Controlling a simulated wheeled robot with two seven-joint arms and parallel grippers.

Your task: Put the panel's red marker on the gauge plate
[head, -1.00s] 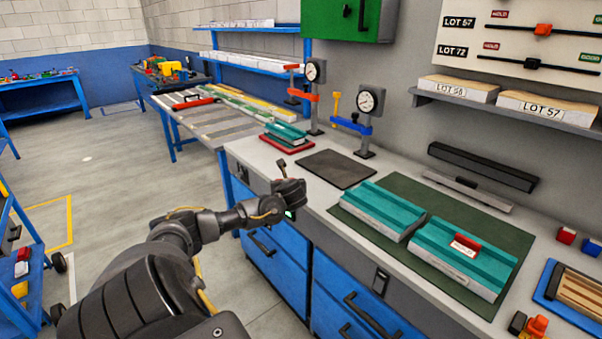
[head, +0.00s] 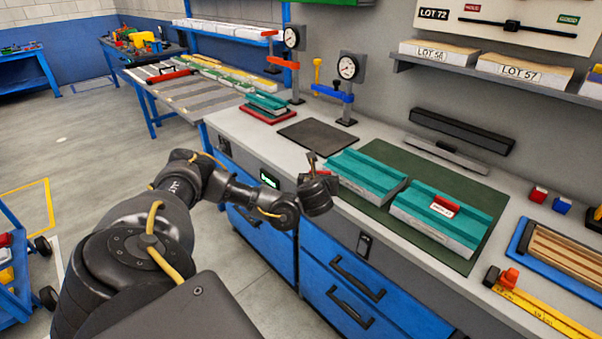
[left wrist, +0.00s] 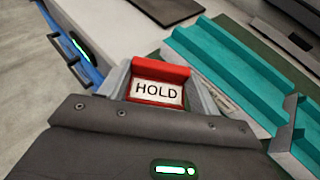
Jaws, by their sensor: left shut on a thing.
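A red marker with a white label reading HOLD (left wrist: 158,82) sits between the fingers of my left gripper (head: 318,172), which is shut on it. In the head view the gripper is at the bench's front, by the near left end of the left teal panel (head: 365,174); only a bit of red shows there. The right teal panel (head: 430,215) carries another red marker with a white label (head: 445,206). A flat dark plate (head: 317,134), apparently the gauge plate, lies bare before the blue-clamped dial gauge (head: 347,68). My right gripper is not in view.
Both panels lie on a green mat (head: 405,160). Another dial gauge with a red clamp (head: 291,38) stands behind a teal stack on a red plate (head: 268,118). A blue tray (head: 522,238) and yellow rule (head: 540,308) lie at right. Bench top around the dark plate is clear.

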